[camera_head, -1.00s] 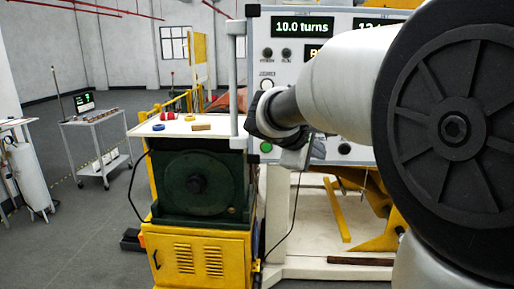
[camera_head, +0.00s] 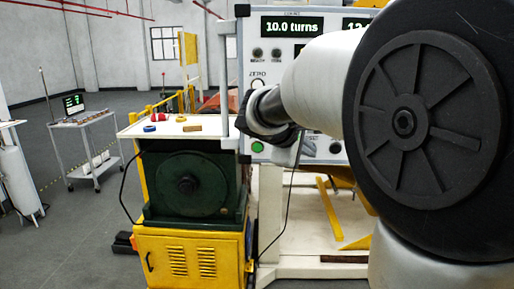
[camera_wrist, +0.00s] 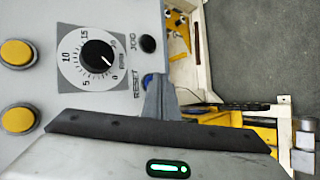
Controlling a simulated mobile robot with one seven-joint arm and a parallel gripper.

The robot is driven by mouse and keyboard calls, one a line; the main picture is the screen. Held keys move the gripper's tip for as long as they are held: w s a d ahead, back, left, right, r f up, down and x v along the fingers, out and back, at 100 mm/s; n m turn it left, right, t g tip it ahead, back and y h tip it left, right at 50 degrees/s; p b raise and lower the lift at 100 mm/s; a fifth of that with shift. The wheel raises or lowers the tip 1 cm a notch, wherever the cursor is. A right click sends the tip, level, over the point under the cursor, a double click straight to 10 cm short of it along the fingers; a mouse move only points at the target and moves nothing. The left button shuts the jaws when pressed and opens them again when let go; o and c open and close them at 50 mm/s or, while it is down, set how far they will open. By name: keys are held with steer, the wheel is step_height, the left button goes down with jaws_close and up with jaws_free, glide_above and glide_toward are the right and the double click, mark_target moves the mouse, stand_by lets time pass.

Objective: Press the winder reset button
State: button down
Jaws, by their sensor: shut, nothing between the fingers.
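The winder's control panel (camera_head: 263,35) stands upright, with a display reading "10.0 turns". In the wrist view, the blue button (camera_wrist: 148,80) beside the RESET label is partly hidden by my gripper (camera_wrist: 160,97). My gripper is shut and empty, its tip overlapping the button's edge; I cannot tell whether it touches. In the head view, my arm covers much of the panel, and the RESET button cannot be made out.
A speed dial (camera_wrist: 95,58), black JOG button (camera_wrist: 148,44) and yellow buttons (camera_wrist: 17,52) are near the RESET button. A green button (camera_head: 258,147) is low on the panel. A dark green machine (camera_head: 188,185) stands left. A trolley (camera_head: 88,122) stands further back.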

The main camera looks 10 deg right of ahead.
steer(key=shift+w, duration=0.2)
stand_by(0.6)
steer(key=shift+s+a+b, duration=0.2)
steer(key=shift+s+b, duration=0.25)
steer(key=shift+s, duration=0.4)
steer(key=s+b, duration=0.1)
steer(key=s, duration=0.1)
steer(key=s+a, duration=0.1)
steer(key=s, duration=0.1)
steer(key=shift+s+a+b, duration=0.2)
steer(key=shift+s+b, duration=0.2)
steer(key=shift+s, duration=0.1)
stand_by(0.4)
